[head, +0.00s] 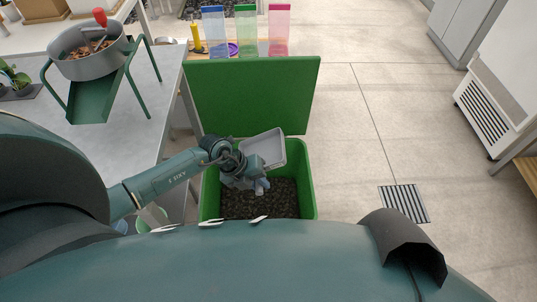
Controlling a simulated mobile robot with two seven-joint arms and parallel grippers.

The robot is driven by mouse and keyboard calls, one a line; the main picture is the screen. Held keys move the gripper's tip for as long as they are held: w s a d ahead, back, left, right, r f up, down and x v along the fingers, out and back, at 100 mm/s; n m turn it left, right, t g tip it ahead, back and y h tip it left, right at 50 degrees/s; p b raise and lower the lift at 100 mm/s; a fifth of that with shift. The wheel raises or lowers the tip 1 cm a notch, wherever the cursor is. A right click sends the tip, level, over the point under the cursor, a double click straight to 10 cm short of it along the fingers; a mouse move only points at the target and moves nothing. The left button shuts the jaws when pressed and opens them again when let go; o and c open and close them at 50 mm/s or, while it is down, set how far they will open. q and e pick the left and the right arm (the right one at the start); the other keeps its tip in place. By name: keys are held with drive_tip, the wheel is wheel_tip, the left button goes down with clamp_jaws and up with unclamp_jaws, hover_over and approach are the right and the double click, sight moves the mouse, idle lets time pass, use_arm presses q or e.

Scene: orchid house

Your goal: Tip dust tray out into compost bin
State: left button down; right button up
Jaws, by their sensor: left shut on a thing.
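The green compost bin (306,184) stands open in the middle of the head view, its lid (250,95) raised at the far side. Dark compost (258,203) lies inside. My left gripper (252,163) is over the bin and shut on the grey dust tray (265,145). The tray is above the bin's far part, with its shallow inner face towards the camera. It looks tilted, but I cannot tell how steeply or whether dust is in it. My right gripper is not in view.
A grey bench (142,108) on the left carries a metal pan (90,66) of bark chips on a green stand. Blue, green and pink clear containers (246,32) stand behind the lid. The floor to the right is clear around a drain grate (404,203).

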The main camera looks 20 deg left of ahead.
use_arm(q)
drive_tip(key=shift+w+r+g+y, duration=0.1)
drive_tip(key=shift+r+g+y, duration=0.15)
drive_tip(key=shift+y, duration=0.25)
drive_tip(key=shift+r+g+y, duration=0.1)
drive_tip(key=shift+g+y, duration=0.15)
drive_tip(key=shift+y, duration=0.25)
drive_tip(key=shift+d+r+g+y, duration=0.1)
drive_tip(key=shift+r+g+y, duration=0.25)
drive_tip(key=shift+y, duration=0.45)
drive_tip(key=shift+r+g+y, duration=0.2)
drive_tip(key=shift+g+y, duration=0.15)
drive_tip(key=shift+y, duration=0.55)
